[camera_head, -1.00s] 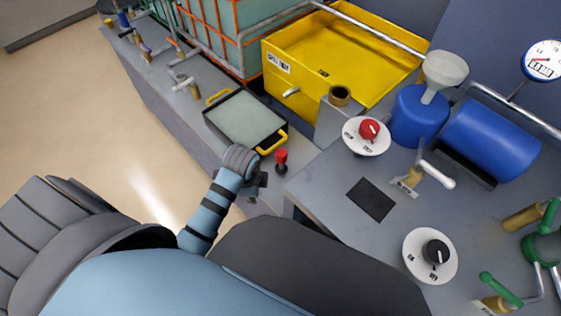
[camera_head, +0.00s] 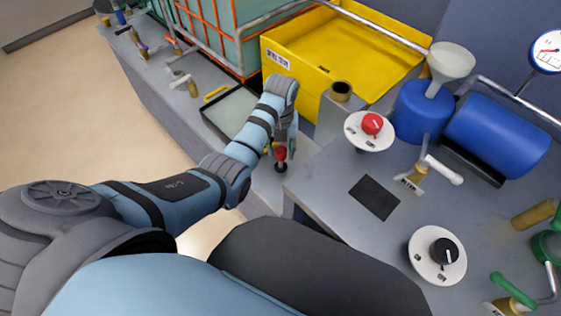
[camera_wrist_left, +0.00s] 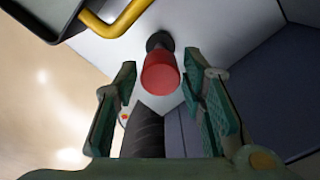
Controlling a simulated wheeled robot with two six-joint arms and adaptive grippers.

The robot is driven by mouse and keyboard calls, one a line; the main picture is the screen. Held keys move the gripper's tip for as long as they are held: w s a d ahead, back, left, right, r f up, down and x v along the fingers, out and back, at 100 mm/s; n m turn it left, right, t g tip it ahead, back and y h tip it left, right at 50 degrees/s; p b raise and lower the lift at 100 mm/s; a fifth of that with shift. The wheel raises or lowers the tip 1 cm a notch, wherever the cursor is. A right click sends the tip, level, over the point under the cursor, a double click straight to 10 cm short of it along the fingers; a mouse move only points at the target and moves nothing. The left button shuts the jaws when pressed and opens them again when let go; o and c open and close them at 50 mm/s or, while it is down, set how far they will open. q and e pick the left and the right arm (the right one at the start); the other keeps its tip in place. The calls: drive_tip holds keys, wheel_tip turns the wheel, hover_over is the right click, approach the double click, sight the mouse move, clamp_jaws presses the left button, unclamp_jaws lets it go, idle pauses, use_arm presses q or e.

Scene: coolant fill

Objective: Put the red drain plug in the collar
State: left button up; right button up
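The red drain plug (camera_head: 280,154) stands upright with a dark base on the grey bench ledge, right of the tray. In the left wrist view its red top (camera_wrist_left: 161,73) shows ahead, between the two green-padded fingers. My left gripper (camera_head: 282,146) is around or just above the plug. In the wrist view the left gripper (camera_wrist_left: 160,80) is open, with gaps on both sides of the plug. A brass ring (camera_head: 341,89), which looks like the collar, sits on a grey block in front of the yellow bin. My right gripper is not in view.
A dark tray (camera_head: 212,124) with yellow handles lies beside the plug, partly behind my left arm. The yellow bin (camera_head: 310,85) stands behind. A raised bench (camera_head: 320,190) on the right carries a red knob dial (camera_head: 371,126), valves and a blue tank (camera_head: 495,135).

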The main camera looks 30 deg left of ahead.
sight(281, 160)
use_arm(q)
wheel_tip(281, 160, down, 6)
drive_tip(key=b, duration=0.2)
drive_tip(key=shift+f+b, duration=0.2)
drive_tip(key=shift+b, duration=0.1)
drive_tip(key=shift+r, duration=0.1)
clamp_jaws()
